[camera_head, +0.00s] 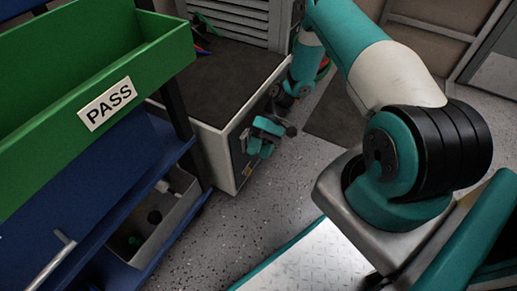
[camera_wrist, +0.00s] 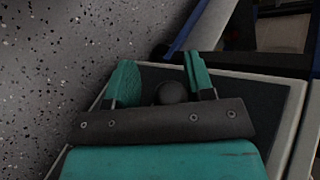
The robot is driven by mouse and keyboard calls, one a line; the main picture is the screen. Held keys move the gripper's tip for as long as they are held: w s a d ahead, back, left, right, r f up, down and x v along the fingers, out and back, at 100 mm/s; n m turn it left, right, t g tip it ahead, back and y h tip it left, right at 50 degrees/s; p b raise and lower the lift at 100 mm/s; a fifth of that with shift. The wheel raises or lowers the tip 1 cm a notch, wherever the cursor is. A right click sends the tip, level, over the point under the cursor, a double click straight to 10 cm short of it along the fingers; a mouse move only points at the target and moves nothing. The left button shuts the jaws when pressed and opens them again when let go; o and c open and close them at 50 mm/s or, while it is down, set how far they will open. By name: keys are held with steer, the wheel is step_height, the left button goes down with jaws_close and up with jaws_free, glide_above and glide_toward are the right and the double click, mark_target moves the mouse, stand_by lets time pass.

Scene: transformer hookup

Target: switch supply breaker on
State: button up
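My gripper (camera_head: 261,137) is in front of the dark panel (camera_head: 238,148) on the side of a light grey bench in the head view. In the wrist view my gripper (camera_wrist: 160,80) has its two teal fingers apart. A dark round knob (camera_wrist: 170,92) shows between the fingers, nearer the right one; I cannot tell whether it touches. The dark panel (camera_wrist: 262,98) with its pale frame lies behind it. I cannot make out which part is the supply breaker, nor its on or off position.
A green bin (camera_head: 60,85) labelled PASS and a blue rack (camera_head: 170,160) stand at the left. A grey box (camera_head: 165,215) sits low in the rack. The bench's dark top (camera_head: 215,80) carries small tools at the back. Speckled floor (camera_head: 270,200) is clear before the bench.

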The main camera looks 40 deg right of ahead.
steer(key=shift+w, duration=0.15)
steer(key=shift+w+d+r, duration=0.15)
steer(key=shift+d+r, duration=0.1)
steer(key=shift+r, duration=0.05)
steer(key=p+v, duration=0.3)
steer(key=v, duration=1.3)
steer(key=shift+d, duration=0.25)
steer(key=shift+w+r, duration=0.1)
